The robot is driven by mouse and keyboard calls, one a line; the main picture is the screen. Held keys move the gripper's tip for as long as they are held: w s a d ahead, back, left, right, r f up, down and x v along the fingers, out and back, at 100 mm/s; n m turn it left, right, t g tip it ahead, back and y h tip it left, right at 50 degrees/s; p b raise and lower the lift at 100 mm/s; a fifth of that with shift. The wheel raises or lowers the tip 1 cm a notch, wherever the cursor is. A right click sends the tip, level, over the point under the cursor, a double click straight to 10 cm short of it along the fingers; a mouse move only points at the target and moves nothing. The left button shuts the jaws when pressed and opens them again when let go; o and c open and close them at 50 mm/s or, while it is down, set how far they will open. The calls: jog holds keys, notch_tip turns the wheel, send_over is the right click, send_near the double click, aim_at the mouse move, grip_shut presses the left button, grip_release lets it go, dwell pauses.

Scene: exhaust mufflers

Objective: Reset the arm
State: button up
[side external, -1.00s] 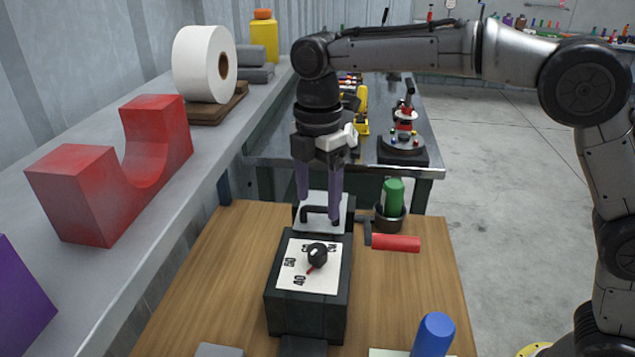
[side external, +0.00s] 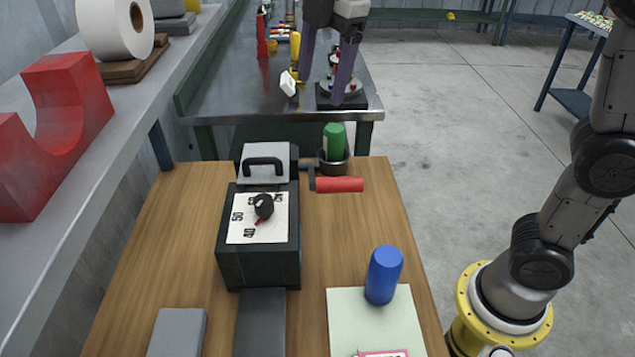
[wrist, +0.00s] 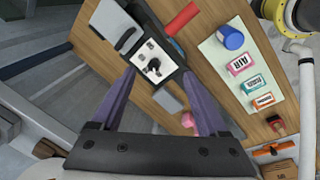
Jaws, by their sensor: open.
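My gripper (side external: 325,75) is at the top of the side view, raised well above the wooden table (side external: 170,235). Its two purple fingers are apart with nothing between them. In the wrist view my gripper (wrist: 158,100) shows both fingers spread, with the black box beyond and below them. The black box (side external: 258,262) has a white dial plate with numbers, a black knob (side external: 264,207), a grey handled lid (side external: 264,165) and a red-handled crank (side external: 339,185). The gripper touches none of these.
A blue cylinder (side external: 384,274) stands on a pale green sheet (side external: 350,312) at the front right. A green cylinder (side external: 334,141) sits in a dark cup. A shelf with a red block (side external: 65,125) and white roll (side external: 114,27) runs along the left. A metal bench (side external: 240,85) lies behind.

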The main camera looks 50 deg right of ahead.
jog(key=s+d+f+m+t, duration=0.1)
jog(key=s+d+f+m, duration=0.15)
jog(key=s, duration=0.35)
jog(key=s+d+f+m+t, duration=0.1)
jog(key=s+d+m, duration=0.25)
jog(key=s, duration=0.25)
jog(key=s+d+f+m+t, duration=0.1)
jog(key=s+d+f+m, duration=0.1)
jog(key=s+d+m, duration=0.3)
jog(key=s+a+f+m, duration=0.2)
jog(key=s+f+m, duration=0.1)
jog(key=f+m, duration=0.3)
jog(key=shift+f+h, duration=0.2)
jog(key=shift+h, duration=0.1)
